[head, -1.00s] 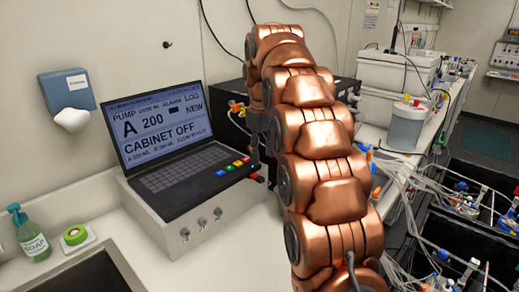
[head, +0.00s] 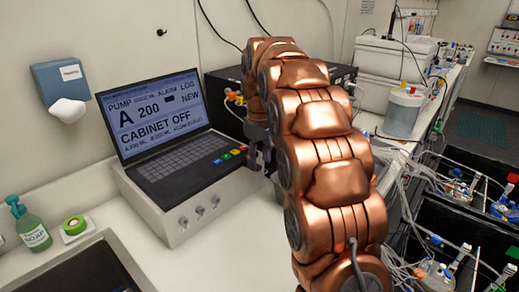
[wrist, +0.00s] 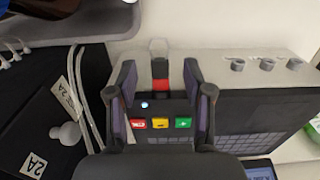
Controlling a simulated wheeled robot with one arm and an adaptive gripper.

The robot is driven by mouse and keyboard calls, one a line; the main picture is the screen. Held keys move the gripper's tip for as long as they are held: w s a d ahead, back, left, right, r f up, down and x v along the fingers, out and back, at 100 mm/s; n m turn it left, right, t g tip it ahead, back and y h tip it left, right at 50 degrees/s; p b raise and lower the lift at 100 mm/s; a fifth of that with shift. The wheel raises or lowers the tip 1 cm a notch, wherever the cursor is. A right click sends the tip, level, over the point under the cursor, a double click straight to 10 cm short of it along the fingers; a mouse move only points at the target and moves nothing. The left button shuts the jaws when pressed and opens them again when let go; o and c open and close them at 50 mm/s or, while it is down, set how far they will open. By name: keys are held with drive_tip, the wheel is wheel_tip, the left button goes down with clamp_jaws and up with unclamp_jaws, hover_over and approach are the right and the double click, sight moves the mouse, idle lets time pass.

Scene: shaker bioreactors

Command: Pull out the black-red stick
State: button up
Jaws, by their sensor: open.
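The black-red stick (wrist: 160,86) shows in the wrist view, sticking out of the edge of the keyboard unit beside its coloured buttons. My gripper (wrist: 159,66) is open, with one finger on each side of the stick and a visible gap to each. In the head view my gripper (head: 262,156) is at the right edge of the laptop-like control unit (head: 175,165), partly behind my arm. The stick cannot be made out in the head view.
Red, yellow and green buttons (wrist: 160,123) lie close to the fingers. A black box (head: 228,95) stands behind the unit. Cables and tubing (head: 415,165) run at the right. A soap bottle (head: 32,228) and green tape roll (head: 75,225) are at the left.

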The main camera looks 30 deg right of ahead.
drive_tip(key=shift+f, duration=0.8)
clamp_jaws()
drive_tip(key=shift+s+d+b, duration=0.2)
drive_tip(key=shift+s+d, duration=0.05)
drive_tip(key=shift+s, duration=0.35)
drive_tip(key=shift+s+d+b, duration=0.2)
drive_tip(key=shift+s, duration=0.35)
idle(0.6)
drive_tip(key=shift+s+d+b, duration=0.25)
drive_tip(key=shift+s+d, duration=0.05)
drive_tip(key=shift+s, duration=0.4)
drive_tip(key=shift+s+d+b, duration=0.2)
drive_tip(key=shift+s+d, duration=0.05)
drive_tip(key=shift+s, duration=0.4)
